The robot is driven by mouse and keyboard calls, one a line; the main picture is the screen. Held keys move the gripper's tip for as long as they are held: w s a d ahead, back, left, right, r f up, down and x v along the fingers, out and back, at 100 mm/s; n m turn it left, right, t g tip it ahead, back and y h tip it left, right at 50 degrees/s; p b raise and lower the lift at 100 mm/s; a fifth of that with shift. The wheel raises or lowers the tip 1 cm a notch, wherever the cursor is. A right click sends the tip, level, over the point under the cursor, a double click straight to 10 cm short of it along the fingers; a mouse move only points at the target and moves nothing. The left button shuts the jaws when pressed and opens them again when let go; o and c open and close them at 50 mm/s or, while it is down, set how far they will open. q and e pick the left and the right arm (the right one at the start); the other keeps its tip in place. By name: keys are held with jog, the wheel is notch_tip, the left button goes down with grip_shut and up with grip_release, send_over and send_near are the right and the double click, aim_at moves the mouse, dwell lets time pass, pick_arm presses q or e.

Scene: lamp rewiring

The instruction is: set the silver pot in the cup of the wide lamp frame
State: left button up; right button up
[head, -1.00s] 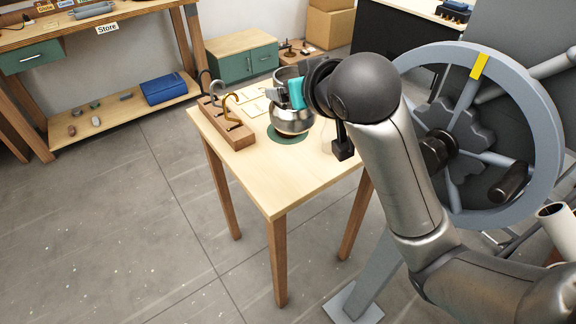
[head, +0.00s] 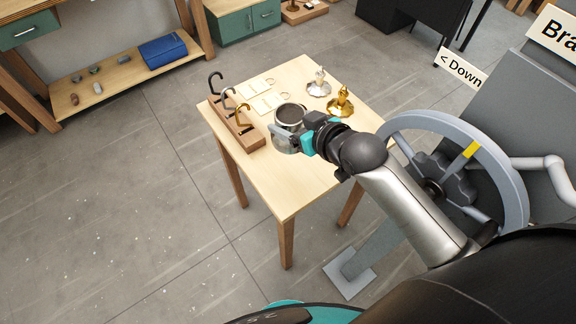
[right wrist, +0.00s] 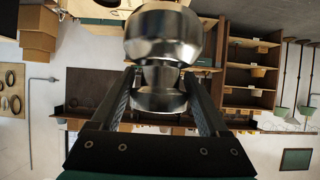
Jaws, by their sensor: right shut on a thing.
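The silver pot (head: 287,118) is a shiny rounded vessel with a dark round opening at its top. It is over the middle of the light wooden table in the head view. My right gripper (head: 298,137) is shut on the pot from the right. In the right wrist view the pot (right wrist: 162,45) sits between the two fingers, its narrow waist at their tips. Whether its base touches the table is hidden. My left gripper is not in view.
A wooden rack (head: 240,133) with black, silver and gold hooks stands left of the pot. A small silver piece (head: 319,84) and gold piece (head: 341,102) stand toward the far right of the table (head: 285,190). A large grey wheel (head: 515,180) is close on the right.

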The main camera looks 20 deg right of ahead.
jog(key=shift+w+d+p, duration=0.1)
jog(key=shift+p, duration=0.3)
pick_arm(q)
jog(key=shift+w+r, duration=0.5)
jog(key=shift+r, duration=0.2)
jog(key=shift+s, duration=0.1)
pick_arm(e)
notch_tip(320, 180, down, 7)
jog(key=shift+r+b, duration=0.1)
jog(key=shift+b, duration=0.5)
notch_tip(320, 180, down, 13)
jog(key=b, duration=1.3)
jog(key=shift+r+b, duration=0.15)
jog(key=shift+b, duration=0.2)
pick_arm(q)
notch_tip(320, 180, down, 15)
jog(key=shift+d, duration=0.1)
